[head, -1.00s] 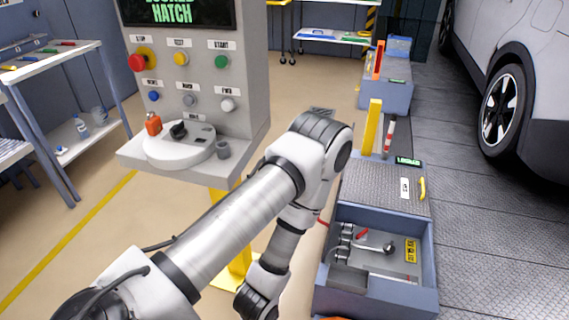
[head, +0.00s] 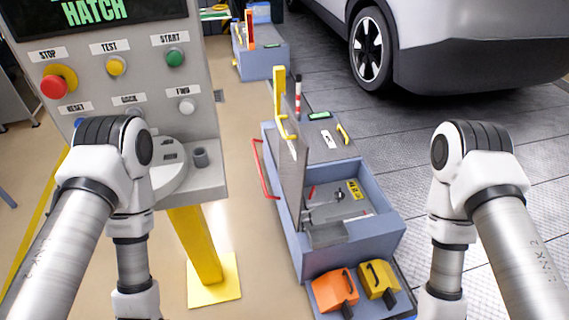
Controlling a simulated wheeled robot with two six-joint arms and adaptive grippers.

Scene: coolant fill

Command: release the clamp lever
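An open blue-grey bin (head: 372,243) stands at the centre of the head view. Inside it is a small metal lever (head: 325,204) with a dark knob at its right end, and a short red piece (head: 311,191) beside it. I cannot tell for sure which is the clamp lever. A grey panel (head: 293,175) with a yellow handle stands upright along the bin's left side and hides part of the inside. Both my arms reach down on either side of the bin, and their grippers are below the picture edge.
A control console (head: 125,60) with coloured buttons stands at the left on a yellow post (head: 196,245). A red rail (head: 263,170) sticks out from the bin's left side. Orange (head: 335,290) and yellow (head: 378,280) handled items sit in front. A car (head: 450,50) is behind right.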

